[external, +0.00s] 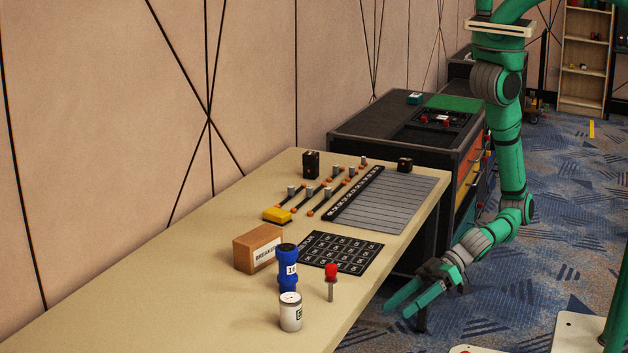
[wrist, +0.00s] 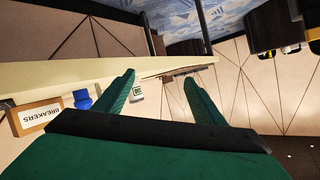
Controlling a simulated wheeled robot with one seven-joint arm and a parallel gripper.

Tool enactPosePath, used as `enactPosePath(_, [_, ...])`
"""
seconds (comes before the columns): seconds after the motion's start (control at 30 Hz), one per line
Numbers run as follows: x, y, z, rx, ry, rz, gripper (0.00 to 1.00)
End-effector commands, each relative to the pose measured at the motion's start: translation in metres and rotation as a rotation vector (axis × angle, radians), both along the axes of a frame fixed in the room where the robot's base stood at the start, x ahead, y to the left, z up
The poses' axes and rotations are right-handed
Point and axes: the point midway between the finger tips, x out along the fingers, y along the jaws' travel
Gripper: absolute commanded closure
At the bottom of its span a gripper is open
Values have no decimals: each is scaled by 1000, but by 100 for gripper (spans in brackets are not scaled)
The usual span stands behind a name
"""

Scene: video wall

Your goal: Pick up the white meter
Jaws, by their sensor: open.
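A blue cylinder (external: 288,270) stands just behind the meter, with a BREAKERS box (external: 257,248) to its left. A red-topped pin (external: 331,280) stands between meter and gripper. Behind lie a black label grid (external: 341,252) and a grey slatted panel (external: 385,202). The table's near left is clear.

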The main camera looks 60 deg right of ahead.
Motion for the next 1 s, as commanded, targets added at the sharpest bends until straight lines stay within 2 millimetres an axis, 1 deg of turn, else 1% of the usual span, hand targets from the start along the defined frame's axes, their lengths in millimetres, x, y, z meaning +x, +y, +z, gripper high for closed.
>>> enactPosePath(0.03, [13,14,3,-16,-36,-4,37])
enactPosePath(0.17, [56,39,7,-83,-121,-48,37])
enactPosePath(0.3, [105,64,21,-155,-195,-112,37])
enactPosePath(0.4, [135,79,35,-200,-230,-158,37])
enactPosePath(0.5, [156,91,46,-234,-249,-197,37])
enactPosePath(0.6, [170,98,55,-258,-258,-222,37])
enactPosePath(0.73, [178,103,61,-274,-261,-238,37])
enactPosePath(0.87, [189,109,57,-280,-262,-243,37])
enactPosePath(1.0, [205,120,48,-279,-261,-242,37])
